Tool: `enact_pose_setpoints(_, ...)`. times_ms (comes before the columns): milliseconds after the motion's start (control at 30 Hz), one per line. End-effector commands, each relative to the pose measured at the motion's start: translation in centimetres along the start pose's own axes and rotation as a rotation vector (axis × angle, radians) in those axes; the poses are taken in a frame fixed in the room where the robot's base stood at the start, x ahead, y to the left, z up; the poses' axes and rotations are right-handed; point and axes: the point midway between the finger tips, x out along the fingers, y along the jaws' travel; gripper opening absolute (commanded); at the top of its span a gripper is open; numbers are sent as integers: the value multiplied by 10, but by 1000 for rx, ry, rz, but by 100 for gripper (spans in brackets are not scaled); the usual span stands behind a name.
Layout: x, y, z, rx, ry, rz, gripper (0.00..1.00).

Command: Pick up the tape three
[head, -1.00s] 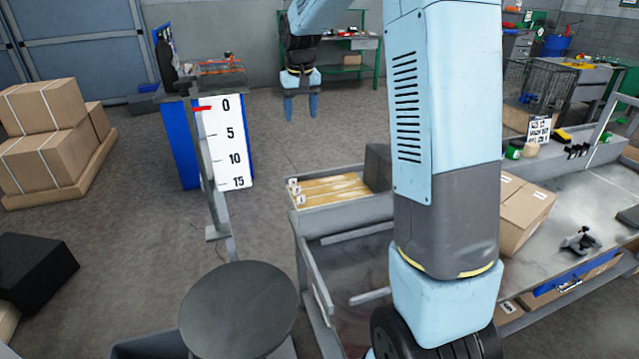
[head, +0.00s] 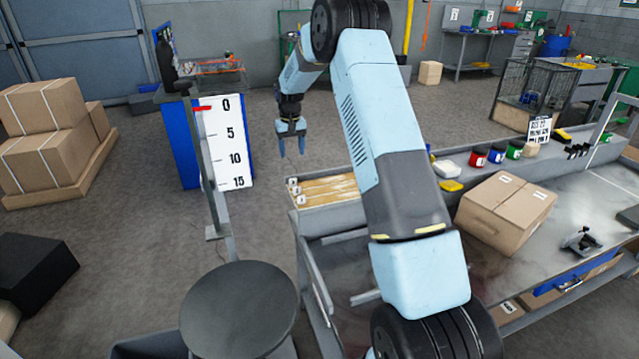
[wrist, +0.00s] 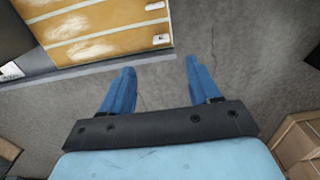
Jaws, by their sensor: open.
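I cannot tell for sure which thing is tape three. A shallow grey tray (head: 335,204) at the bench's left end holds yellow-brown strips (head: 333,188) with small white number tags at their left ends. The strips also fill the upper left of the wrist view (wrist: 100,22), with pale smears on them. Small red (head: 478,157), blue (head: 496,154) and green (head: 515,150) round items stand along the bench's back ledge. My gripper (head: 292,152) is open and empty, pointing down just beyond the tray. In the wrist view its blue fingers (wrist: 160,75) are apart over bare floor.
A cardboard box (head: 505,215) stands on the bench, with a dark tool (head: 580,240) to its right. A round black stool top (head: 238,310) and a post with a white scale board (head: 226,145) stand left of the bench. Stacked boxes (head: 45,140) sit far left. Floor beyond the tray is clear.

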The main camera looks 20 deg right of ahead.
Motion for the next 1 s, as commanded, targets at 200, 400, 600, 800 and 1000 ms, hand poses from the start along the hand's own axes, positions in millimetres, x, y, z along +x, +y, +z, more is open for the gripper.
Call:
enact_pose_setpoints(200, 36, 0, 0, 0, -3, 0, 62)
enact_pose_setpoints(400, 67, 1, 0, 0, -3, 0, 62)
enact_pose_setpoints(600, 81, 1, 0, 0, -1, 0, 62)
enact_pose_setpoints(800, 91, 0, -1, 1, -2, 0, 62)
enact_pose_setpoints(1000, 118, -1, -4, 1, -3, 0, 62)
